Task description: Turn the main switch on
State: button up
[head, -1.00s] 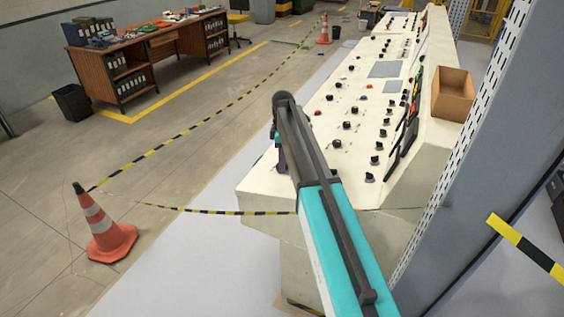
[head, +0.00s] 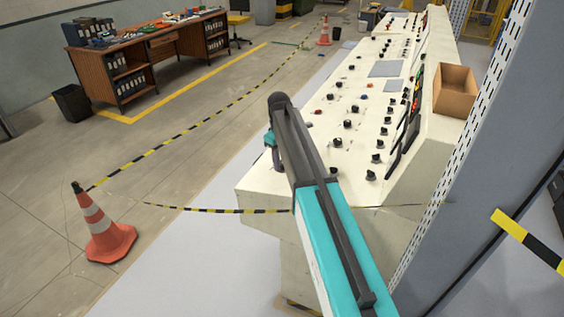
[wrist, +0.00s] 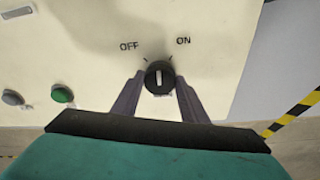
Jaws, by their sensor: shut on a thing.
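The main switch is a round black knob (wrist: 159,77) on the cream console panel, seen in the wrist view below the printed words OFF and ON. A white mark on its face points roughly straight up, between the two tick lines. My gripper (wrist: 159,84) has one dark finger on each side of the knob and is shut on it. A small label under the knob is mostly hidden by the gripper. In the head view my arm hides the knob and most of the gripper.
A green button (wrist: 62,93) and a grey button (wrist: 13,97) lie left of the knob. The console (head: 262,185) carries several other knobs. A grey pillar (head: 500,150) stands close on the right. Striped tape (head: 215,211) runs from a cone (head: 107,235) to the console.

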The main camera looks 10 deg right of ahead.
jog(key=m, duration=0.3)
jog(key=m+h+b, duration=0.1)
jog(key=m, duration=0.2)
jog(key=shift+a+r+m+t, duration=0.1)
jog(key=shift+a+m+t, duration=0.05)
jog(key=shift+m+t, duration=0.15)
jog(key=shift+w, duration=0.1)
jog(key=o, duration=1)
jog(key=shift+o, duration=0.2)
notch_tip(320, 180, up, 14)
jog(key=s+a+b, duration=0.1)
jog(key=a+b, duration=0.1)
jog(key=shift+s+a+f+b, duration=0.15)
jog(key=shift+a+f+b, duration=0.1)
jog(key=shift+b, duration=0.15)
jog(key=shift+r, duration=0.1)
